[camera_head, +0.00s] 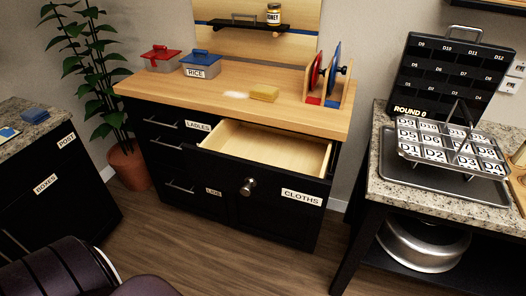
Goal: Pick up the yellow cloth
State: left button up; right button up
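The yellow cloth (264,93) looks like a small, thick folded block. It lies flat on the wooden counter top (180,85), near the middle and above the open drawer. A small whitish patch (236,95) is on the wood just left of it. The drawer labelled CLOTHS (301,197) is pulled out, and the part of its inside that shows is empty. Neither gripper can be made out in the head view, and nothing touches the cloth.
A red-lidded box (160,60) and a blue-lidded RICE box (201,66) stand at the counter's back left. A wooden rack (348,88) with red and blue discs stands right of the cloth. A wire rack of labelled compartments (450,145) stands on the right-hand table.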

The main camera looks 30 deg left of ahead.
aim_at(262, 93)
jog(key=k+u, duration=0.1)
jog(key=u, duration=0.3)
jog(key=k+u, duration=0.15)
jog(key=u, duration=0.25)
